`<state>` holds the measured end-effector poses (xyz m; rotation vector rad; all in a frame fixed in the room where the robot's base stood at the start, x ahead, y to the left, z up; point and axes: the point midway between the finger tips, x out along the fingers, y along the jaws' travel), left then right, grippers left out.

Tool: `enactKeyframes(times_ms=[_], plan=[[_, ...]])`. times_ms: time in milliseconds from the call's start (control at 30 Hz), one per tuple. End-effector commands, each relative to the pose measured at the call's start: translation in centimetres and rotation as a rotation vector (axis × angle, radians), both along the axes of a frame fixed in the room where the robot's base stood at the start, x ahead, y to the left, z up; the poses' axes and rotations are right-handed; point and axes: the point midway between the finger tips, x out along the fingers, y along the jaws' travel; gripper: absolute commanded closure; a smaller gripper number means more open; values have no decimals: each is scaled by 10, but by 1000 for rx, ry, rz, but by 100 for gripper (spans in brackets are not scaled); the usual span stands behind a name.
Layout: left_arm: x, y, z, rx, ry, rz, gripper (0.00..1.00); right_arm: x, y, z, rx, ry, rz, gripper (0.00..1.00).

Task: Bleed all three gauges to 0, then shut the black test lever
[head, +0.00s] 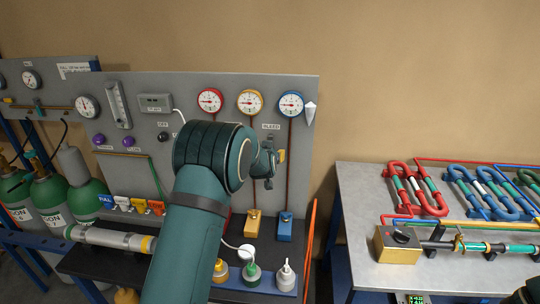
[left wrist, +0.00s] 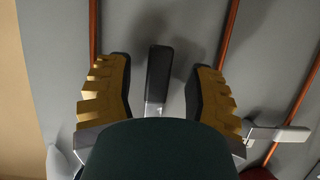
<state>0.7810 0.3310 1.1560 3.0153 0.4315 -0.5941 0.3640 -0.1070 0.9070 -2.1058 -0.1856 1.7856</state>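The red gauge (head: 210,102), yellow gauge (head: 250,103) and blue gauge (head: 291,105) sit in a row high on the grey panel; their readings are too small to tell. A BLEED label (head: 271,126) is below them. My left gripper (head: 275,165) is at the panel under that label. In the left wrist view my left gripper (left wrist: 160,85) is open, with a dark lever (left wrist: 158,75) between its fingers and gaps on both sides. A second, grey lever (left wrist: 278,134) lies beside the right finger. I cannot tell which is the black test lever.
Copper pipes run down the panel to a yellow block (head: 254,222) and a blue block (head: 285,228). Several bottles (head: 252,274) stand on the shelf below. Green cylinders (head: 53,197) stand left. A bench (head: 365,180) with coloured coils and a brass block (head: 398,247) is right.

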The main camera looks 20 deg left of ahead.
Motion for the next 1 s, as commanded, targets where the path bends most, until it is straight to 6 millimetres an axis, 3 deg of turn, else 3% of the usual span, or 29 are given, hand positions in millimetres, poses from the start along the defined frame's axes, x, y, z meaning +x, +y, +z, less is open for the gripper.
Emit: enactKeyframes(times_ms=[433, 1000], plan=[[-12, -4, 3, -3, 4, -1, 47, 0, 0, 0, 0, 0, 0, 53], [-97, -29, 41, -2, 1, -1, 47, 0, 0, 0, 0, 0, 0, 53]])
